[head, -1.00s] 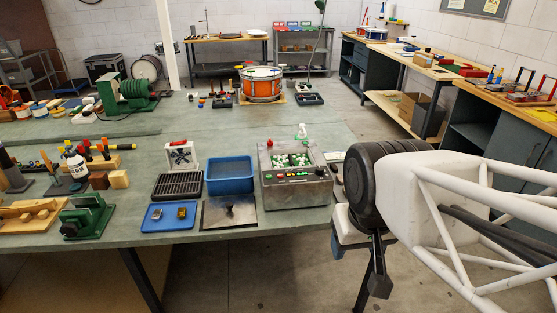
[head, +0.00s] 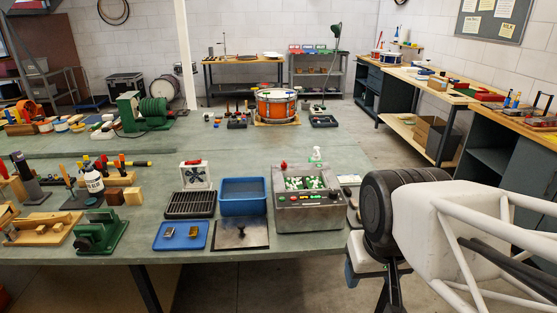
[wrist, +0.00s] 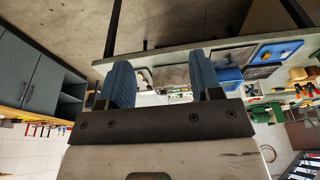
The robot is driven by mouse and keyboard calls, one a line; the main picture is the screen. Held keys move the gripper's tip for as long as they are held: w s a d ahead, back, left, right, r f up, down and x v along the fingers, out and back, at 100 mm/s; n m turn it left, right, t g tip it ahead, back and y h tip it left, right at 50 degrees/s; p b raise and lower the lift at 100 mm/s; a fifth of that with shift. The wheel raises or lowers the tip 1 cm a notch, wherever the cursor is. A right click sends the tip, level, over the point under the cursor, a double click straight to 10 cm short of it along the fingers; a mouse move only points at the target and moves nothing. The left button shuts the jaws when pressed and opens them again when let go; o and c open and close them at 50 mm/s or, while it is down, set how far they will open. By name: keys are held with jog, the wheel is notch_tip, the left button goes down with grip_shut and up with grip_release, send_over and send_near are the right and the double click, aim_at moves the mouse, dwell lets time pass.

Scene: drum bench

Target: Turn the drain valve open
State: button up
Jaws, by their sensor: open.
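A grey metal machine (head: 308,215) with a tub of green and white pellets stands at the bench's front right corner. A red knob (head: 284,165) sits at its back left, and small lit buttons line its front. I cannot make out which part, if any, is the drain valve; its right side is partly out of sight. My gripper (head: 364,273) hangs beyond the bench's right edge, lower than the machine and apart from it. In the wrist view my gripper (wrist: 161,76) has its two blue-padded fingers wide apart, with nothing between them.
A blue tub (head: 243,209), a black grate tray (head: 190,212), a blue tray (head: 181,247) and a dark plate (head: 240,245) lie left of the machine. A spray bottle (head: 317,155) stands behind it.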

jog(key=shift+c, duration=0.5)
